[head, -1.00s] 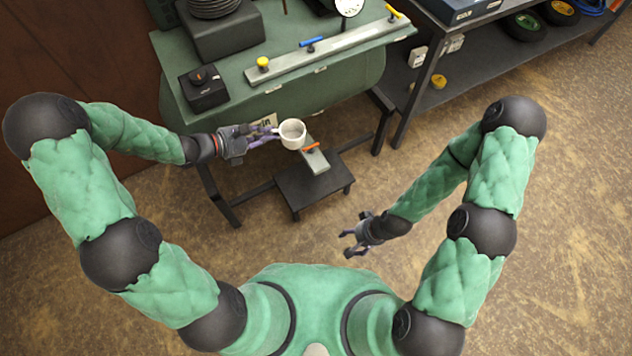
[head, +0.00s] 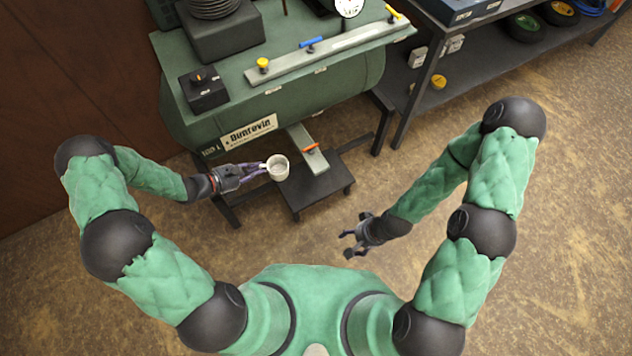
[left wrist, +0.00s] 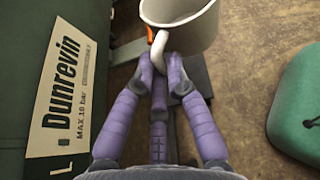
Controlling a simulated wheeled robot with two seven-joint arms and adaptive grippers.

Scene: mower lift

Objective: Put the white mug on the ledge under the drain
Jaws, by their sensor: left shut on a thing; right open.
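The white mug (head: 278,169) is held upright in the air by my left gripper (head: 262,169), which is shut on its handle. In the left wrist view the purple fingers (left wrist: 160,68) pinch the handle of the mug (left wrist: 196,28). The ledge (head: 307,150) is a grey-green strip sticking out from under the green tank, with an orange-handled drain (head: 311,148) at it. The mug is just left of the ledge in the picture, apart from it. My right gripper (head: 360,236) is open and empty above the floor.
The green tank (head: 190,120) bears a "Dunrevin" label (head: 250,132) and a rail with yellow and blue handles. A low dark step (head: 312,190) stands under the ledge. A dark shelf unit (head: 450,85) stands at the right. The brown floor (head: 400,290) is open in front.

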